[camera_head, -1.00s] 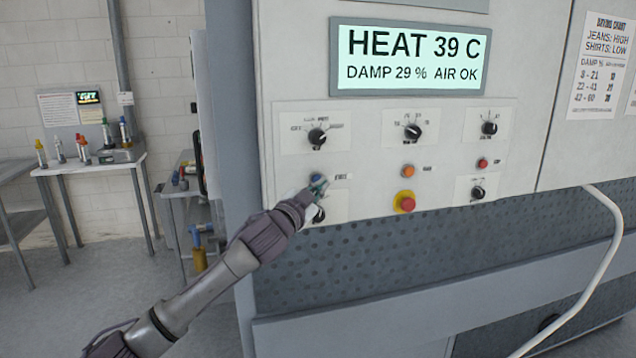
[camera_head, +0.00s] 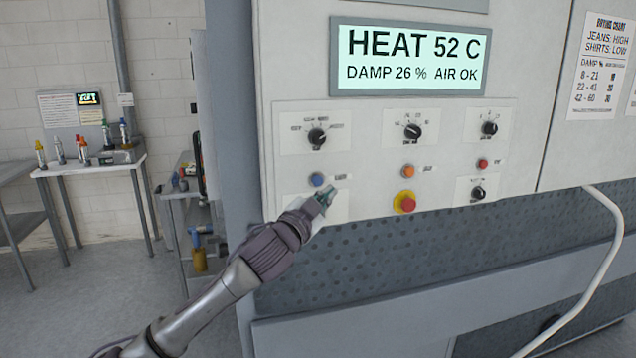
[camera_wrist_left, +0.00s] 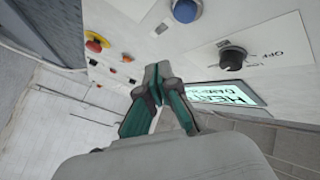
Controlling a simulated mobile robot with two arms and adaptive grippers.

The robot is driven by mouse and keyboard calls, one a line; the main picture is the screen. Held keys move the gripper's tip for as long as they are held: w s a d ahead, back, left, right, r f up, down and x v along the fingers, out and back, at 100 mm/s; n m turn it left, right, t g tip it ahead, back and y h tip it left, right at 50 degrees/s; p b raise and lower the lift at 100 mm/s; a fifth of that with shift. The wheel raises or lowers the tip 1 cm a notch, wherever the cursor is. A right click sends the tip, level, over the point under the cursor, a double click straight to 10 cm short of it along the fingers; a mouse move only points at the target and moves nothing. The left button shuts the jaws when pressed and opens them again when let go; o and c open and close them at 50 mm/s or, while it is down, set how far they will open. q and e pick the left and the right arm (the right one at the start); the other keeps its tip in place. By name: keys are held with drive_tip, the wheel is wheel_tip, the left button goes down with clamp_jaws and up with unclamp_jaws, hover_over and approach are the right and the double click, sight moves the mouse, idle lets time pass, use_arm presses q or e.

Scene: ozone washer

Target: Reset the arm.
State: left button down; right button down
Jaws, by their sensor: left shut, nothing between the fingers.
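My left arm comes in from the lower left in the head view. Its gripper (camera_head: 326,196) is shut and empty in front of the control panel (camera_head: 365,180), just below and right of the blue button (camera_head: 317,180). It hides the lower left knob. In the left wrist view the gripper's green-sided fingers (camera_wrist_left: 157,88) are together with nothing between them. The blue button (camera_wrist_left: 187,10) and a black knob (camera_wrist_left: 232,58) show beyond them, apart from the fingers. My right gripper is not in view.
The display (camera_head: 410,60) reads HEAT 52 C, DAMP 26 %, AIR OK. The panel also has several black knobs, an orange button (camera_head: 408,171), a red button (camera_head: 483,164) and a red-yellow stop button (camera_head: 404,202). A white hose (camera_head: 612,240) hangs at right. A table (camera_head: 90,168) stands far left.

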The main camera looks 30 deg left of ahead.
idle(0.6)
